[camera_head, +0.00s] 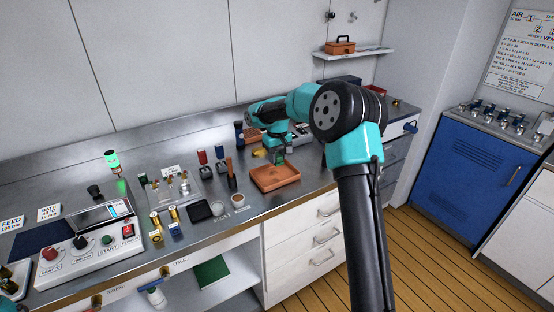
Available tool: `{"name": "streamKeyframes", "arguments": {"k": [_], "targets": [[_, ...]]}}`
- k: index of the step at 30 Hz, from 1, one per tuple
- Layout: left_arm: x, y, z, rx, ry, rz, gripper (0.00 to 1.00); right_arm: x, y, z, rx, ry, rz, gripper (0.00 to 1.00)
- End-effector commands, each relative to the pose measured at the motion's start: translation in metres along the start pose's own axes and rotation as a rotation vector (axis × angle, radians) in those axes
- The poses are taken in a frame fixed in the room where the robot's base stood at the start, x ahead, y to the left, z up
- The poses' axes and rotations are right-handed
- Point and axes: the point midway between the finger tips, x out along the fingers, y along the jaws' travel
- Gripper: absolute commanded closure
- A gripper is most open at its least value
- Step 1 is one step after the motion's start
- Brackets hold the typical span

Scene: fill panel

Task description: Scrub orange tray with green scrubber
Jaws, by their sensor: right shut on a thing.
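The orange tray (268,179) lies on the steel counter, right of the middle of its work area. My right gripper (279,153) points down over the tray's back side and is shut on the green scrubber (280,161). Only a small dark-green part of the scrubber shows beneath the jaws. It is at or just above the tray's floor near the back rim; I cannot tell whether it touches.
Left of the tray stand a small white cup (238,198), a black square dish (199,210) and a brown-handled brush in a holder (231,179). A yellow item (260,153) lies behind the tray. A control box (90,250) fills the left counter.

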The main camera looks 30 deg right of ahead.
Motion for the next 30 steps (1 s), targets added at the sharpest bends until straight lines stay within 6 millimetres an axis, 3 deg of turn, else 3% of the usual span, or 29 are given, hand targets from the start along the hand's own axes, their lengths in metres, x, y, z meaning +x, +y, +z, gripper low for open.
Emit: {"name": "streamKeyframes", "arguments": {"k": [25,30], "targets": [[0.0,0.0,0.0,0.0,0.0,0.0,1.0,0.078,-0.013,-0.008,-0.019,-0.003,0.0,0.82],[0.0,0.0,0.0,0.0,0.0,0.0,1.0,0.079,-0.002,-0.019,-0.003,0.0,0.0,0.82]]}}
